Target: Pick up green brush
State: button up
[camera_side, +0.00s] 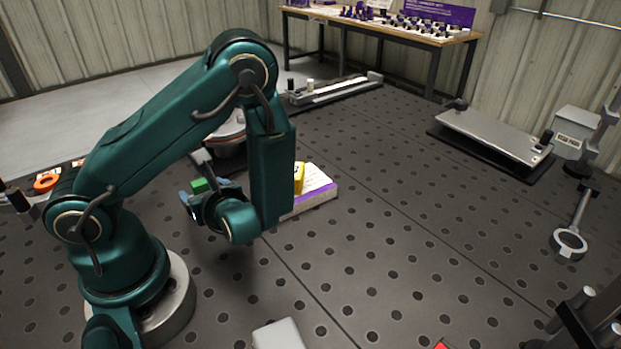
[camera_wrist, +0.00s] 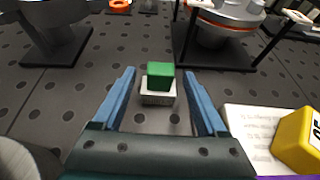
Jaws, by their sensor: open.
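The green brush (camera_wrist: 160,75) shows as a green block on top of a light grey bristle-like base (camera_wrist: 158,97) on the perforated table. In the wrist view it lies ahead of and between the two blue fingers of my gripper (camera_wrist: 160,90). The fingers are open, with space on both sides of the brush, and I see no contact. In the side view the green top (camera_side: 199,185) shows just beyond my gripper (camera_side: 190,200), which is low over the table; part of the brush is hidden there.
A white and purple pad (camera_side: 318,190) with a yellow block (camera_side: 299,178) lies right of my gripper. Round metal devices on dark bases (camera_wrist: 215,50) stand behind the brush. An orange ring (camera_side: 46,182) lies at left. The table's front middle is mostly clear.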

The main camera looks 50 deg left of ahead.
aim_at(198, 186)
jog(key=shift+x, duration=2.55)
grip_shut()
